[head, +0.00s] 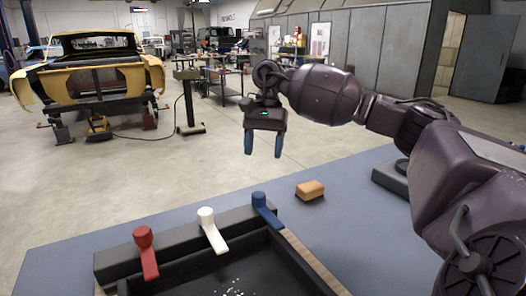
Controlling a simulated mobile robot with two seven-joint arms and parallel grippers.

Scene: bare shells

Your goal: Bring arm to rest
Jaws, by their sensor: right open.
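My right arm reaches in from the right over the blue table. Its gripper (263,144) hangs above the table's far edge with its two blue fingers pointing down, apart and with nothing between them. The gripper is clear of everything on the table. My left gripper is not in the head view.
A black tray (107,264) stands at the front of the blue table (349,238). Red (147,252), white (212,230) and blue (266,211) levers sit along its back. An orange-brown block (310,190) lies right of them. A yellow car shell (95,80) stands far behind.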

